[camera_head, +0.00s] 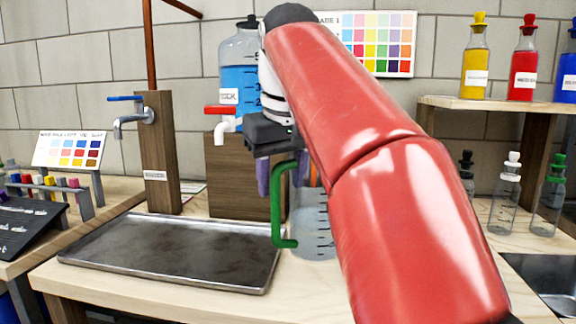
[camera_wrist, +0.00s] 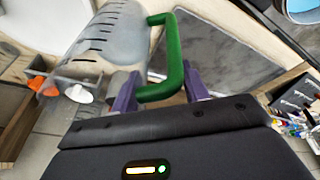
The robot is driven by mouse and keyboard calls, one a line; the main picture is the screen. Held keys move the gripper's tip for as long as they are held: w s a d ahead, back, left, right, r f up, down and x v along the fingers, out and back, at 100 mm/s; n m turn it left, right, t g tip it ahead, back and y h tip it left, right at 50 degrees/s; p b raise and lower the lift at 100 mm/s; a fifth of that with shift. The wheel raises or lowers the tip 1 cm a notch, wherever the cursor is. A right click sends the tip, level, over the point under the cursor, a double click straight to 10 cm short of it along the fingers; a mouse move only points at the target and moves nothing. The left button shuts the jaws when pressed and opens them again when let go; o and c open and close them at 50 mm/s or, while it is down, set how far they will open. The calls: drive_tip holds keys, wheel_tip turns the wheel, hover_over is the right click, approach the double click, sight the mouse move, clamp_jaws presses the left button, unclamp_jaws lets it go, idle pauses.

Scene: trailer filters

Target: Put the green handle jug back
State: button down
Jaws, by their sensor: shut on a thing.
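The green handle jug (camera_head: 311,222) is a clear jug with dark level marks and a green handle (camera_head: 278,205). In the head view it stands upright at or just above the wooden counter, right of the metal tray, partly hidden by my red arm. My gripper (camera_head: 274,176) is shut on the top part of the green handle, with its purple fingers on either side of it. The wrist view shows the jug body (camera_wrist: 112,45) at upper left and the green handle (camera_wrist: 172,60) between the purple fingers (camera_wrist: 158,97). I cannot tell whether the jug's base touches the counter.
The metal tray (camera_head: 170,254) lies left of the jug. A wooden post with a tap (camera_head: 158,150) stands behind it. A blue-filled container (camera_head: 238,75) with a red-handled tap sits on a wooden block (camera_head: 225,175). Bottles stand on and under the right shelf (camera_head: 500,104). A sink (camera_head: 548,280) is at right.

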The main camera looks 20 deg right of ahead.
wheel_tip(320, 180, down, 7)
drive_tip(key=b, duration=0.3)
drive_tip(key=shift+f+b, duration=0.45)
idle(0.9)
drive_tip(key=c, duration=0.7)
unclamp_jaws()
drive_tip(key=shift+o, duration=0.2)
